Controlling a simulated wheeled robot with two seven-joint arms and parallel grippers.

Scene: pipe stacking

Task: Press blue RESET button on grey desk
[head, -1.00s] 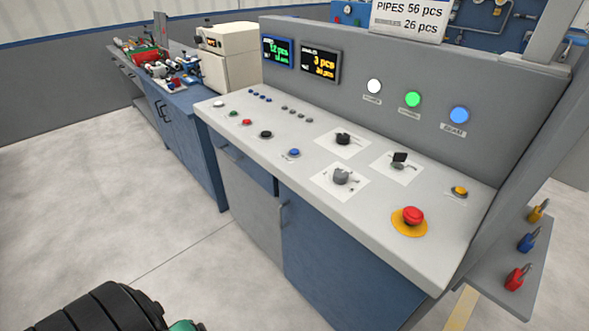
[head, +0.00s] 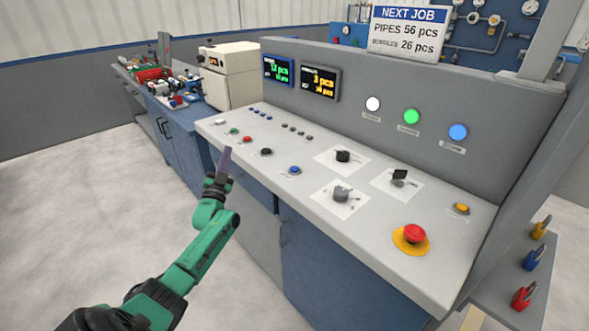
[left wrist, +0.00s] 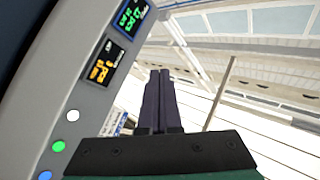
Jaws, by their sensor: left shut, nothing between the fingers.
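The grey desk (head: 300,180) stands in the middle of the head view with a sloping top of buttons and knobs. A blue button (head: 295,170) sits near its front edge, right of a black button; its label is too small to read. My left gripper (head: 226,152) is shut and empty, its dark fingers pointing up beside the desk's front edge, left of the blue button and apart from it. In the left wrist view the shut fingers (left wrist: 158,100) show side by side, with the desk's upright panel at left. My right gripper is not in view.
A red mushroom button (head: 414,234) on a yellow base is at the desk's right. Black knobs (head: 343,156) and a grey knob (head: 342,193) stand up from the top. White, green and blue lamps (head: 458,132) and two displays (head: 320,82) are on the back panel. Padlocks (head: 533,257) hang at right.

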